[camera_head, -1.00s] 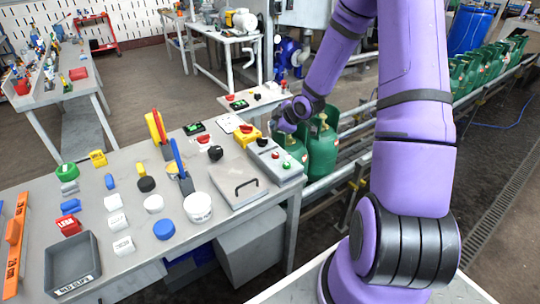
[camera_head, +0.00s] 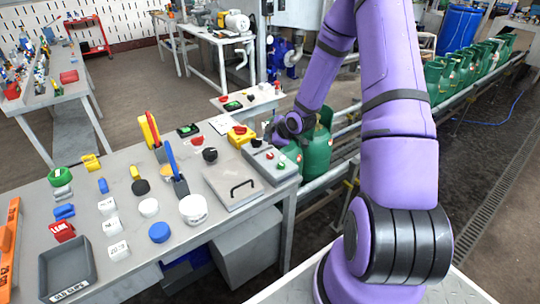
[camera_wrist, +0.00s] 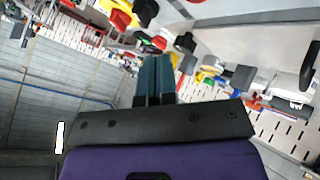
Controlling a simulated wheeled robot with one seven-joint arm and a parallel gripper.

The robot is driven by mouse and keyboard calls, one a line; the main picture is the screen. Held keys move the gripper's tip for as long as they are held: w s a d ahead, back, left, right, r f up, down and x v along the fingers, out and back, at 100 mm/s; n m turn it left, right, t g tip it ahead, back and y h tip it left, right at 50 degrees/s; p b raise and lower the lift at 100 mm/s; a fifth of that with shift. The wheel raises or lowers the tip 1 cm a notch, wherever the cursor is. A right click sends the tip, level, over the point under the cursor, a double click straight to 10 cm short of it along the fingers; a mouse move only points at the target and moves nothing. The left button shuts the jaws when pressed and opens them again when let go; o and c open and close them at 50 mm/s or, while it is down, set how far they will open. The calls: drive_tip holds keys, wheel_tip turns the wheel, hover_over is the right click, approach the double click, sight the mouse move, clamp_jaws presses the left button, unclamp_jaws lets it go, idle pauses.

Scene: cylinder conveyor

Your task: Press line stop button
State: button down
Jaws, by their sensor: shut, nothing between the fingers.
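A grey control box (camera_head: 272,163) sits at the right edge of the near table in the head view, with small red and green buttons and a black knob on top. Beside it is a yellow box (camera_head: 241,136) with a red button on top. Which button is the line stop cannot be read. My gripper reaches in from the right, just beyond the grey box; its fingertips are hard to make out there. In the wrist view my gripper (camera_wrist: 154,62) is shut and empty, its fingers together. A red button (camera_wrist: 160,43) and a black knob (camera_wrist: 186,42) show near the fingertips; contact cannot be told.
Green gas cylinders (camera_head: 317,151) stand on the conveyor (camera_head: 335,174) just right of the table. A grey plate with a black handle (camera_head: 233,186) lies in front of the control box. A small panel with buttons (camera_head: 246,103) is farther back. Many loose items cover the table's left.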

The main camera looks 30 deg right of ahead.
sight(270, 155)
drive_tip(key=shift+f, duration=2.05)
drive_tip(key=shift+f, duration=0.1)
idle(0.4)
drive_tip(key=shift+f, duration=0.3)
drive_tip(key=shift+f, duration=0.45)
idle(0.8)
idle(0.3)
drive_tip(key=shift+r, duration=0.9)
drive_tip(key=shift+r, duration=2.5)
